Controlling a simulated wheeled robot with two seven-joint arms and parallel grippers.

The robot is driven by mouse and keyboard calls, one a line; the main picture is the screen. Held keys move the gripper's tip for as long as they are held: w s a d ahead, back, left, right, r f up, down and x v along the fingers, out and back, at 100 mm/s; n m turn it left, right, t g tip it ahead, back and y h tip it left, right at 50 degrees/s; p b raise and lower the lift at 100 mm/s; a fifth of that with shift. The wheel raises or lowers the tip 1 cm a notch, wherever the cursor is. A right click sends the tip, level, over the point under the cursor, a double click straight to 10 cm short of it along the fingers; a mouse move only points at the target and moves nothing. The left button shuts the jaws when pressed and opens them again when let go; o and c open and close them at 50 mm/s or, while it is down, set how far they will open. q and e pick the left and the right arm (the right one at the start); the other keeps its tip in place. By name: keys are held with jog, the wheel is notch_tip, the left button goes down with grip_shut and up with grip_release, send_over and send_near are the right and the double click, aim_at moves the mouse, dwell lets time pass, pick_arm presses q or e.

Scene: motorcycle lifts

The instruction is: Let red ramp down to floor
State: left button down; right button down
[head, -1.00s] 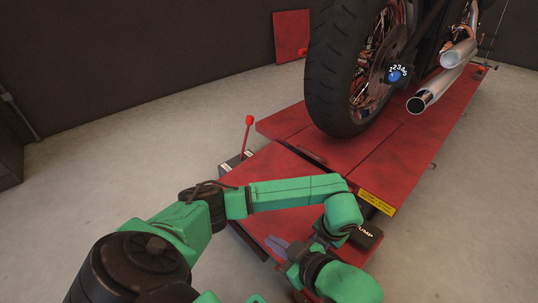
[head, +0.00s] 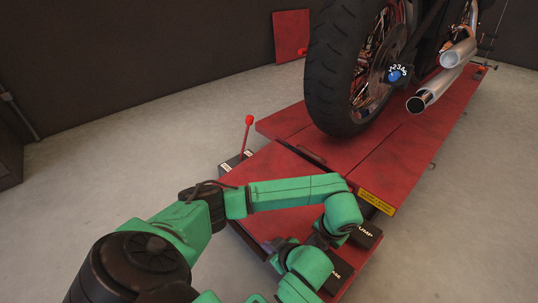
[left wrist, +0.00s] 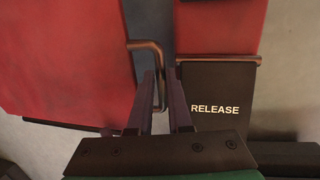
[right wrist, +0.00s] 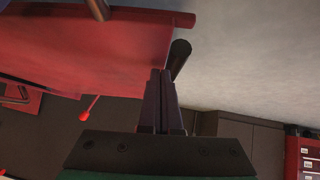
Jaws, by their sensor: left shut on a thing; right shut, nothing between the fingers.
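The red ramp (head: 262,168) slopes from the lift table's near end toward the floor; its lower part is hidden by my arms. In the left wrist view, a red panel (left wrist: 65,60) carries a copper-coloured bar handle (left wrist: 150,44). My left gripper (left wrist: 163,85) is shut on that handle, beside the RELEASE pedal (left wrist: 222,105). In the head view its fingers are hidden. My right gripper (head: 280,243) is over the ramp's lower part, its fingers barely visible. In the right wrist view my right gripper (right wrist: 161,75) is shut and empty, near a red panel (right wrist: 95,55) and a dark cylindrical end (right wrist: 179,55).
A motorcycle's rear tyre (head: 338,75) stands on the red lift table (head: 415,135). The PUMP pedal (head: 367,236) is at the table's near right. A red-knobbed lever (head: 249,121) rises left of the ramp. A red plate (head: 291,37) leans on the back wall. Floor at left is clear.

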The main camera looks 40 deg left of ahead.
pick_arm(q)
jog(key=shift+r, duration=0.1)
pick_arm(e)
jog(key=shift+f, duration=0.25)
